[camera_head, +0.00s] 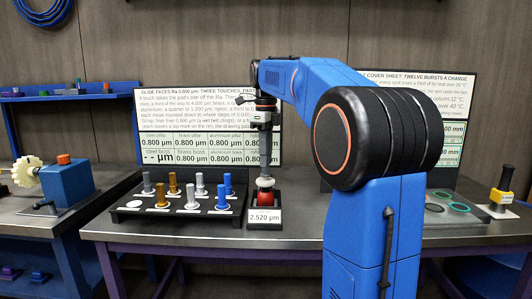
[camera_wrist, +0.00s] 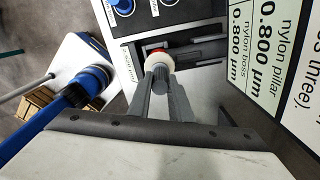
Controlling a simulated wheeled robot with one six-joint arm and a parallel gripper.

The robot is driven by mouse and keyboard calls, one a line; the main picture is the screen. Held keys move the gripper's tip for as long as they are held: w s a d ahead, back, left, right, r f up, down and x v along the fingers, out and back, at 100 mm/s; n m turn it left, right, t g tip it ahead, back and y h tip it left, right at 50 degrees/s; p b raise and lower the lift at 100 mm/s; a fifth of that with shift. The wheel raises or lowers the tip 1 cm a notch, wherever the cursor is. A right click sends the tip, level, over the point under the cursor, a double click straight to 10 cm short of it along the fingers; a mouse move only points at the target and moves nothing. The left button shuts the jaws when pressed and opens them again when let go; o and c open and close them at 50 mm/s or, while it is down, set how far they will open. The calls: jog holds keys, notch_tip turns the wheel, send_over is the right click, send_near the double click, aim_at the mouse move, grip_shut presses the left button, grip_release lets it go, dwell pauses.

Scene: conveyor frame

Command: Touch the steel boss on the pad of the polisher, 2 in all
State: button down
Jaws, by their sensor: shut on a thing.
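The polisher (camera_head: 266,199) stands on the bench right of the peg tray, with a red body, a pale pad (camera_head: 265,182) on top and a readout of 2.520 µm (camera_head: 265,217). My gripper (camera_head: 264,168) points straight down over the pad. In the wrist view my gripper (camera_wrist: 161,80) is shut on a grey piece, taken as the steel boss, mostly hidden by the fingers. The pad (camera_wrist: 160,60) shows just beyond the fingertips; I cannot tell whether the piece touches it. The front-left tray place (camera_head: 133,204) holds no upright peg.
The black tray (camera_head: 128,216) holds several grey, brass and blue pegs left of the polisher. Text boards (camera_head: 195,110) stand behind. A blue device with a pale gear (camera_head: 66,185) is far left. A yellow-handled tool (camera_head: 501,195) is far right.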

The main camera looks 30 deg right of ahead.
jog(key=shift+f, duration=0.6)
dwell(1.1)
jog(key=shift+r, duration=2.25)
jog(key=shift+f, duration=0.1)
jog(key=shift+f, duration=1.5)
jog(key=shift+f, duration=0.7)
jog(key=shift+r, duration=0.1)
jog(key=shift+r, duration=2.2)
